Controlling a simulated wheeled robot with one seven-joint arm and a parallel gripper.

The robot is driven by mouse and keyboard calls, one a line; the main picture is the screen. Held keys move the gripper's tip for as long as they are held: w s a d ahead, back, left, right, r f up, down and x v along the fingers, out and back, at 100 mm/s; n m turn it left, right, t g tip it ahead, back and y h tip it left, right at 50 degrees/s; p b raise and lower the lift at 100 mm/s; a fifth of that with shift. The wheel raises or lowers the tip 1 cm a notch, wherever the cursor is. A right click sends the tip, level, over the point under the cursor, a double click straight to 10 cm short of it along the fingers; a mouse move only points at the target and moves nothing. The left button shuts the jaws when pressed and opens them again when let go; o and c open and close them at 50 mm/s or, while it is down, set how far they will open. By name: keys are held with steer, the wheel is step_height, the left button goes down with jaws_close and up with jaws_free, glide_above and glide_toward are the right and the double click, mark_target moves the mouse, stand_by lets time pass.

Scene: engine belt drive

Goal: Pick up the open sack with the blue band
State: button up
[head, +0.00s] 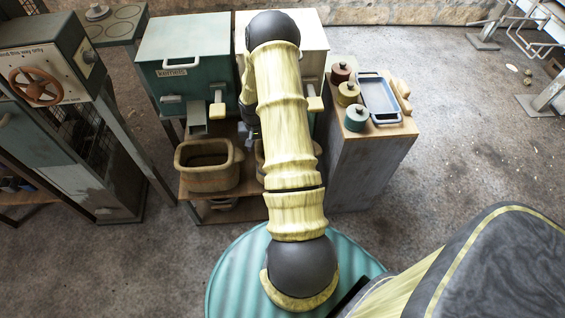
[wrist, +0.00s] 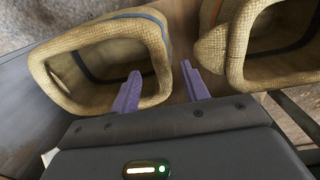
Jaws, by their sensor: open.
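Two open woven tan sacks show in the wrist view. The left sack (wrist: 152,48) has a thin blue band along its right outer side. The right sack (wrist: 236,50) has an orange strip on its upper left side. My gripper (wrist: 162,88) is open, with purple fingers. Its left finger overlaps the left sack's mouth and its right finger is beyond that sack's right side, so the wall lies between them in the picture. Contact cannot be told. In the head view one sack (head: 207,180) stands on the low shelf; another is mostly hidden behind my arm.
The wooden shelf (head: 225,207) sits under a green kernels bin (head: 185,50) and a cream bin (head: 312,35). A grey cabinet (head: 365,165) with several lidded pots and a blue tray (head: 378,98) stands to the right. A teal ribbed round surface (head: 235,280) is in front.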

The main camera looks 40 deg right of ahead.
mark_target(258, 149)
steer(key=shift+s+r, duration=0.1)
step_height(258, 149, down, 4)
steer(key=shift+a+f+b, duration=0.15)
steer(key=shift+f+b, duration=0.1)
steer(key=shift+b, duration=0.3)
steer(key=shift+f, duration=0.4)
steer(key=shift+w+a, duration=0.1)
steer(key=shift+w, duration=0.1)
steer(key=shift+s+d, duration=0.2)
jaws_close()
